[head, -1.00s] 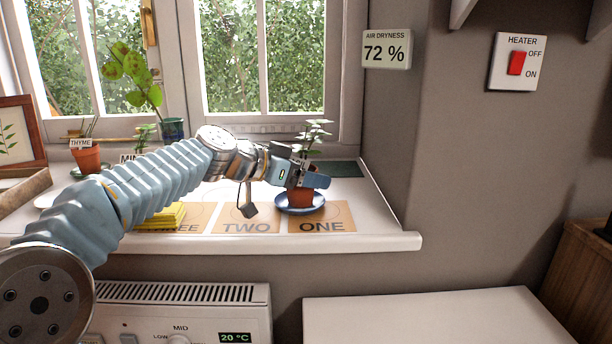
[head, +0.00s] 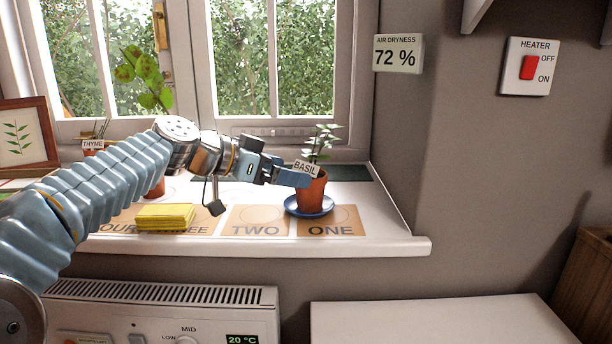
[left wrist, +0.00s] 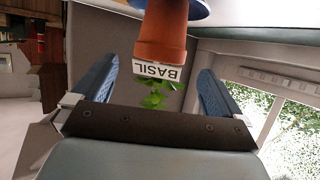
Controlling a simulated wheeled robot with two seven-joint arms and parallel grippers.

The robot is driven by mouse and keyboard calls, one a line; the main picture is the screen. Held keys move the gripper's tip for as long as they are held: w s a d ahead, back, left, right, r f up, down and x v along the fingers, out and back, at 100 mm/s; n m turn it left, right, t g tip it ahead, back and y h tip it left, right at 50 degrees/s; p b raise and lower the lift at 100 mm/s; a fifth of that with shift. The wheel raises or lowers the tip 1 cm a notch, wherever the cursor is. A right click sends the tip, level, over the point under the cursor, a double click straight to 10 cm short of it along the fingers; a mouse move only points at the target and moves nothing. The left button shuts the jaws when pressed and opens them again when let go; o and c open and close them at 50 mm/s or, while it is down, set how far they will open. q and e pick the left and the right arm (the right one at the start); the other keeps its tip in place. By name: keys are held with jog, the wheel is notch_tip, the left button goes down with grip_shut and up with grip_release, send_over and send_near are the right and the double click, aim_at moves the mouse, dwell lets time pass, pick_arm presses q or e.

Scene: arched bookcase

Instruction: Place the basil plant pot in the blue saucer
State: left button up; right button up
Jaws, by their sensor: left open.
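The basil plant pot (head: 311,192) is a terracotta pot with a white BASIL label and green leaves. It stands upright in the blue saucer (head: 327,211) on the windowsill, on the card marked ONE. My left gripper (head: 294,178) is open, just left of the pot near its rim. In the left wrist view the pot (left wrist: 160,35) appears upside down, beyond and between the two spread blue fingers (left wrist: 153,90), with nothing gripped. The saucer (left wrist: 197,8) shows at that view's top edge. My right gripper is in neither view.
Yellow cloths (head: 165,217) lie on the sill (head: 225,247) left of card TWO (head: 257,221). The thyme pot is mostly hidden behind my arm. The window stands behind, and a wall with the dryness display (head: 398,54) is at right. The sill right of the saucer is clear.

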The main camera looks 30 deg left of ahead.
pick_arm(q)
jog(key=shift+v, duration=1.95)
